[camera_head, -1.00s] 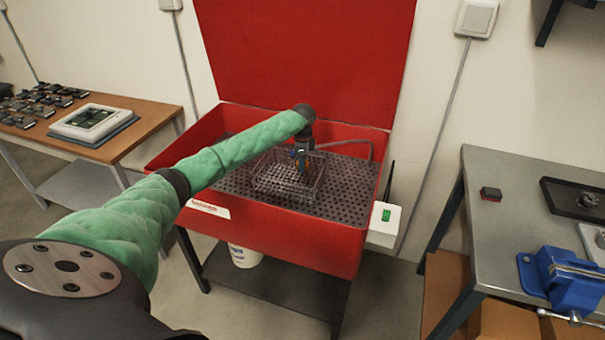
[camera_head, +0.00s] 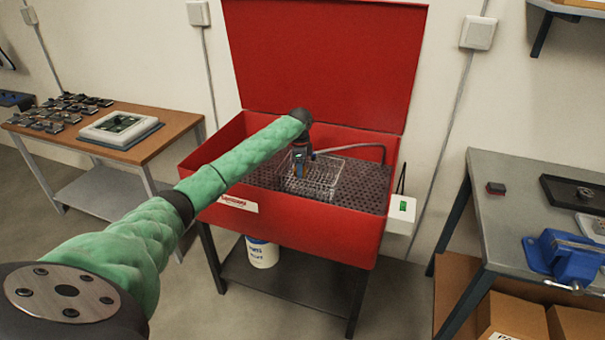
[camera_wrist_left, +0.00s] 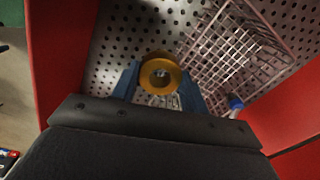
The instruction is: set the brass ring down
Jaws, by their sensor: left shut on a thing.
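The brass ring (camera_wrist_left: 149,75) is a thick golden ring with a round hole, seen in the left wrist view. My left gripper (camera_wrist_left: 160,84) is shut on it, its blue fingers on either side. In the head view the left gripper (camera_head: 299,162) points down inside the red wash basin (camera_head: 320,232), at the wire basket (camera_head: 322,180). The ring is too small to make out there. In the wrist view the basket (camera_wrist_left: 237,55) lies right of the ring. I cannot tell how high the ring is above the perforated tray (camera_wrist_left: 120,45). My right gripper is out of view.
The basin's red lid (camera_head: 325,60) stands open behind. A blue-tipped hose or nozzle (camera_wrist_left: 235,102) lies near the basket. A wooden-topped table (camera_head: 165,140) stands left, a grey bench (camera_head: 510,220) with a blue vise (camera_head: 565,255) right. The tray's right part is clear.

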